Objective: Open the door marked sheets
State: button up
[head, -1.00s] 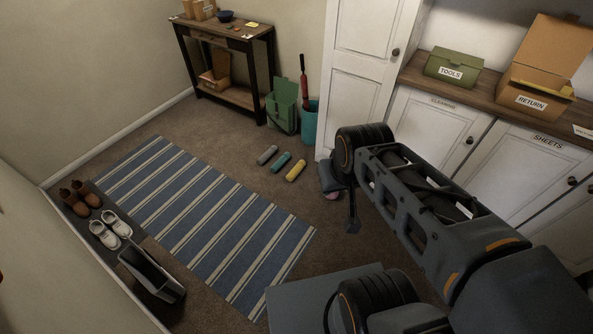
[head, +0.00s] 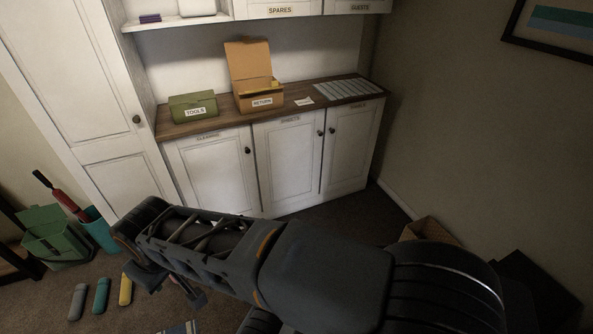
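The door marked sheets (head: 288,167) is the middle of three white lower cabinet doors under the wooden counter. It looks shut, with a small dark knob (head: 320,132) near its upper right corner. Its label (head: 290,120) on the top edge is small and faint now, but read SHEETS clearly in the earlier view. My gripper (head: 190,292) is low at the left end of my arm, above the carpet and well apart from the doors. It is mostly hidden behind my arm, so its opening does not show.
The cleaning door (head: 210,175) is to the left and a third door (head: 350,150) to the right; both look shut. A green tools box (head: 193,107) and an open return box (head: 258,98) stand on the counter (head: 215,120). A cardboard box (head: 432,229) sits by the right wall.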

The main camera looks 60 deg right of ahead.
aim_at(288, 148)
jog(key=z, duration=2.45)
jog(key=k, duration=0.45)
jog(key=z, duration=0.7)
jog(key=i, duration=1.75)
jog(key=u, duration=1.4)
jog(key=i, duration=0.85)
jog(key=u, duration=0.65)
